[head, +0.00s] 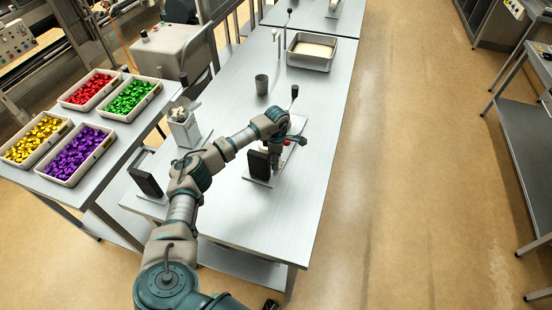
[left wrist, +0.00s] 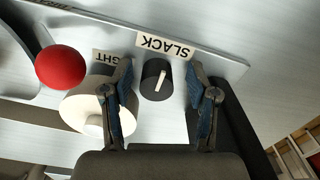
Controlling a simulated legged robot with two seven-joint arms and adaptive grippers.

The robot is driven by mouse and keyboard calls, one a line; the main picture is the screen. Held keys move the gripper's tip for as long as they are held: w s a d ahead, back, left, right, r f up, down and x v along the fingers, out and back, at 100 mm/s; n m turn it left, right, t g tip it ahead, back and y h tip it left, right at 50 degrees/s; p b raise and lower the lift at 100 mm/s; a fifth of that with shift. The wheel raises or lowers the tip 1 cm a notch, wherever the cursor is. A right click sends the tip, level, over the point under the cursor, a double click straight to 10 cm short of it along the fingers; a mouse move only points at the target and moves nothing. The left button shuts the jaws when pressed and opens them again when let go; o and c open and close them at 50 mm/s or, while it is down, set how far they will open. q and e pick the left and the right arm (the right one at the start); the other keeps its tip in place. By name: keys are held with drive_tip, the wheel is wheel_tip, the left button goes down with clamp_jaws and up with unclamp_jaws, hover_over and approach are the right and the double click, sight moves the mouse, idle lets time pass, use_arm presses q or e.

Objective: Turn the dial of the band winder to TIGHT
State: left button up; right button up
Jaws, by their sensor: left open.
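The band winder (head: 259,183) stands near the front of the long steel table. In the left wrist view its black dial (left wrist: 149,88) has a white pointer line, slightly slanted, with its upper end toward the SLACK label (left wrist: 165,46). A second label (left wrist: 104,57), reading "GHT" where it shows, is to the left, partly hidden by a finger. My left gripper (left wrist: 160,68) is open, with one finger on each side of the dial and gaps showing. In the head view my left gripper (head: 276,166) reaches down at the winder, and the dial cannot be made out.
A red ball knob (left wrist: 61,67) and a cream spool (left wrist: 88,104) are close left of the fingers. A black block (head: 258,163) is beside the gripper. A grey cup (head: 261,84) and metal pan (head: 310,52) stand farther back. Candy trays (head: 75,155) fill the left table.

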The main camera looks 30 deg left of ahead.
use_arm(q)
drive_tip(key=shift+a, duration=0.25)
drive_tip(key=shift+c, duration=1)
drive_tip(key=shift+a+f, duration=0.15)
drive_tip(key=shift+a, duration=0.3)
drive_tip(key=c, duration=0.8)
drive_tip(key=shift+a, duration=0.15)
clamp_jaws()
drive_tip(key=shift+d, duration=0.3)
drive_tip(key=shift+d+n+p, duration=0.1)
drive_tip(key=shift+n+p, duration=0.2)
drive_tip(key=shift+n, duration=0.8)
drive_tip(key=n+p, duration=0.1)
drive_tip(key=n, duration=0.5)
drive_tip(key=shift+p, duration=0.35)
drive_tip(key=n+p, duration=0.1)
drive_tip(key=n, duration=0.3)
drive_tip(key=shift+n, duration=0.3)
drive_tip(key=n+p, duration=0.2)
drive_tip(key=n, duration=0.3)
use_arm(e)
drive_tip(key=r, duration=0.5)
drive_tip(key=shift+w+a+r, duration=0.25)
drive_tip(key=shift+w+r, duration=0.05)
drive_tip(key=shift+r, duration=0.05)
